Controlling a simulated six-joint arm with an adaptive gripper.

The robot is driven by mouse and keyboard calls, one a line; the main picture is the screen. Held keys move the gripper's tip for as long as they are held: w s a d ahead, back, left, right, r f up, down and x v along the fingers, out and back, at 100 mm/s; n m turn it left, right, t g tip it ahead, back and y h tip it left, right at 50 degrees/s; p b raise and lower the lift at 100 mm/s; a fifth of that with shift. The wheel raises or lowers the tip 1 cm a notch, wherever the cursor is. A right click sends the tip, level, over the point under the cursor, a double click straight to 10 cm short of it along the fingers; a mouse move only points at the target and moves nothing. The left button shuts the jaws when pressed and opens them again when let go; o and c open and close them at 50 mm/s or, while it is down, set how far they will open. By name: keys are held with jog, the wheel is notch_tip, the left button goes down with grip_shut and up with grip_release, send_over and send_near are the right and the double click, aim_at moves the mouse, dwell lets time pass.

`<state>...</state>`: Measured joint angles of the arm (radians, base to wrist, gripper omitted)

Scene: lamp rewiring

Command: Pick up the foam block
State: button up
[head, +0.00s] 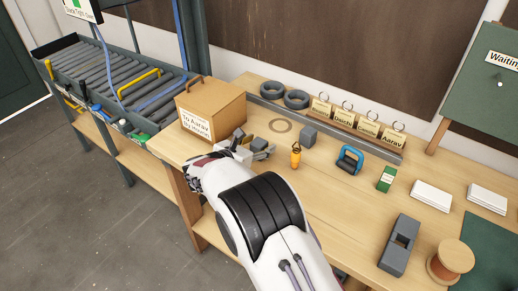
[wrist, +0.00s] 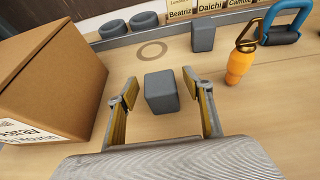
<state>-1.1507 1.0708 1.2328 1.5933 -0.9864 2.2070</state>
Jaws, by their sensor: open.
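A small dark grey block (wrist: 161,92), which looks like the foam block, sits on the wooden bench in the wrist view. It lies between the two spread fingers of my gripper (wrist: 166,98), a little beyond their middle, with a visible gap on each side. My gripper is open and holds nothing. In the head view my gripper (head: 252,149) is low over the bench beside the cardboard box, and the block there is mostly hidden by the fingers. A second grey block (wrist: 203,36) stands farther back, and it also shows in the head view (head: 308,136).
A cardboard box (wrist: 50,80) stands close on the left. An orange bottle-like item with a clip (wrist: 238,66) and a blue-handled item (head: 349,160) stand to the right. A flat ring (wrist: 152,50) lies behind the block. Name tags (head: 345,118) line the back.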

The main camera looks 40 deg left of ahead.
aim_at(258, 143)
jog(key=c, duration=0.8)
jog(key=shift+r, duration=0.1)
jog(key=shift+r, duration=4.9)
